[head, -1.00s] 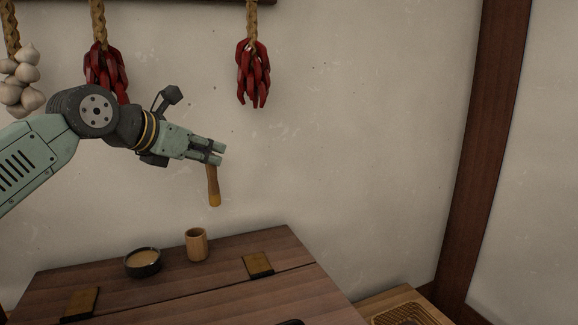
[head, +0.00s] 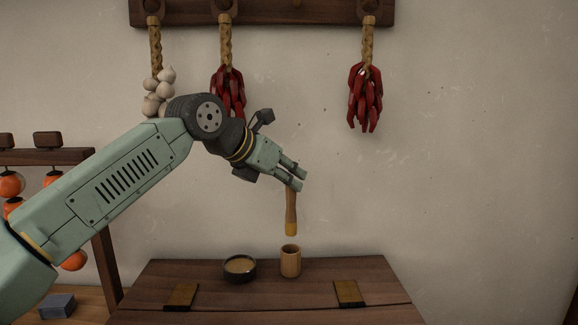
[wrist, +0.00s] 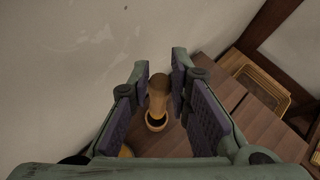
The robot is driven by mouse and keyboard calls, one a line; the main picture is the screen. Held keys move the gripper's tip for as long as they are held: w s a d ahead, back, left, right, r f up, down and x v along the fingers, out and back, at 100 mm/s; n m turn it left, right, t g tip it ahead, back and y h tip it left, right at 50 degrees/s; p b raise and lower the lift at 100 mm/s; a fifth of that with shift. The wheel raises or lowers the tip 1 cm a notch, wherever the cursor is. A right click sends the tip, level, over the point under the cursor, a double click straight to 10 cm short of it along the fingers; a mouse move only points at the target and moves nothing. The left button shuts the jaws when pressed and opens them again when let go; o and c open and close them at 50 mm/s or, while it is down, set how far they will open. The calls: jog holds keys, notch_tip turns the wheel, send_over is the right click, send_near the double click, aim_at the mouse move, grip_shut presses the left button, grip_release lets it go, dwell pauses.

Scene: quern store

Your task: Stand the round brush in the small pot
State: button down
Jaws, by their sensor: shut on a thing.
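The round brush (head: 291,212) has a brown wooden handle and a yellowish lower end. My gripper (head: 297,181) is shut on the upper end of its handle and holds it nearly upright in the air. The small pot (head: 290,263) is a tan, open-topped cup on the dark wooden chest. In the head view the brush's lower end shows just above the pot's rim, apart from it. In the wrist view the brush (wrist: 158,93) lies between the finger pads and overlaps the pot (wrist: 156,122), whose dark opening shows partly behind it.
A dark bowl (head: 239,269) with tan contents stands left of the pot on the chest (head: 230,298). Metal-coloured hinge plates (head: 349,293) lie on the lid. Red peppers (head: 365,98) and garlic (head: 158,92) hang on the wall behind. A woven tray (wrist: 262,88) is at the right.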

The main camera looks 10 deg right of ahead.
aim_at(288, 209)
notch_tip(288, 209, down, 2)
jog(key=shift+f, duration=0.25)
jog(key=shift+f+b, duration=2.25)
jog(key=shift+f, duration=0.1)
jog(key=c, duration=1.4)
grip_release()
jog(key=v, duration=1.2)
jog(key=shift+s, duration=0.1)
